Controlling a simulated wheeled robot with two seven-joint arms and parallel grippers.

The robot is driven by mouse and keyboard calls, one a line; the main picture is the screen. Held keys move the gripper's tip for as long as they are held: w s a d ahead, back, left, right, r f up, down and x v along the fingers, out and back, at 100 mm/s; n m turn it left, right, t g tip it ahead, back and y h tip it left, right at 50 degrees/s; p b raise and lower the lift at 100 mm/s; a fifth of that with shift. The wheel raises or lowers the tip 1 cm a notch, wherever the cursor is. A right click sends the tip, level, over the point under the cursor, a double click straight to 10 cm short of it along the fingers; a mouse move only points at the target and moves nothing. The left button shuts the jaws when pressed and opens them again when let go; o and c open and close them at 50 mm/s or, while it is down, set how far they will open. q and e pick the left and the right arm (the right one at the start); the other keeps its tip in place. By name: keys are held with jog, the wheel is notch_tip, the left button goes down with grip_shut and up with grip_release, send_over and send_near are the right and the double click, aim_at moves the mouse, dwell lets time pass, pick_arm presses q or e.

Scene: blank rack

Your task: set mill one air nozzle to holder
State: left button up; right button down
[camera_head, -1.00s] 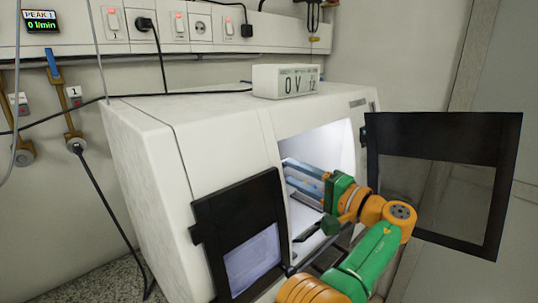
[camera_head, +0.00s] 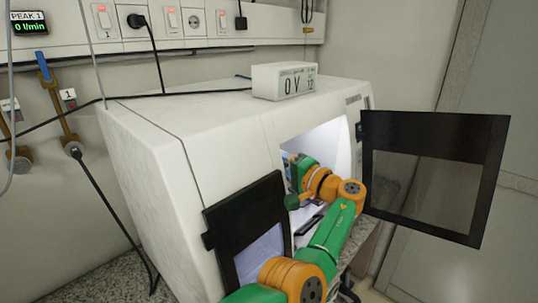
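The white mill (camera_head: 150,125) stands against the wall, with its lit front opening (camera_head: 327,145) exposed. One arm, which I take to be my left, enters from the bottom of the view and bends into this opening. The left gripper (camera_head: 293,165) is inside the mill. Its fingers are mostly hidden behind the opening's left edge, so I cannot tell whether they are open or hold anything. The air nozzle and its holder cannot be made out in this view. My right gripper is not in view.
A dark-framed door with a clear pane (camera_head: 435,175) is swung open right of the opening, and another dark panel (camera_head: 245,235) stands at its left. An "OV 12" display box (camera_head: 285,80) sits on top. Valves (camera_head: 60,105) and a black cable (camera_head: 115,220) are at the left.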

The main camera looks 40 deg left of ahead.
pick_arm(q)
jog(key=shift+w, duration=0.1)
grip_shut()
